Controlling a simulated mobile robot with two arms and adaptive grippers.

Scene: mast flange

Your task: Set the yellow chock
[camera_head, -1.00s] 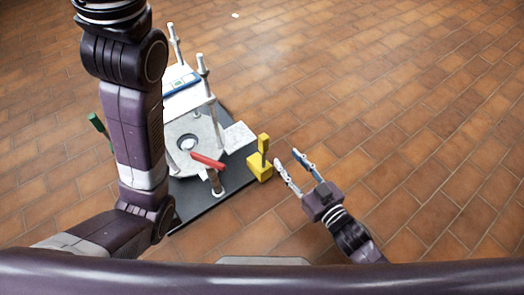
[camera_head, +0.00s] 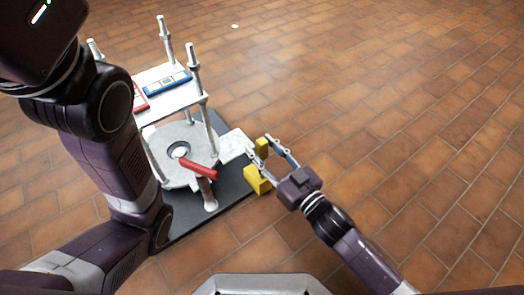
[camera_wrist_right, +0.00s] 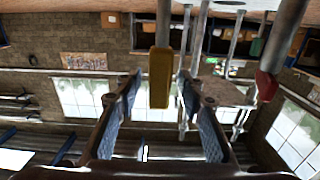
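The yellow chock (camera_head: 258,182) stands at the right edge of the dark base plate (camera_head: 221,203), with its upright handle (camera_head: 262,146) on top. My right gripper (camera_head: 260,144) is open, with its two fingers reaching to the handle. In the right wrist view, the yellow handle (camera_wrist_right: 160,77) stands between the open fingers of the right gripper (camera_wrist_right: 160,75), with gaps on both sides. I cannot tell how deep the handle sits between the fingers.
A grey round flange (camera_head: 160,148) sits on the plate, with a red-handled lever (camera_head: 199,168) in front and a pale block (camera_head: 236,144) beside it. Metal posts (camera_head: 195,85) rise around a white platform carrying a blue level (camera_head: 167,83). Tiled floor at right is clear.

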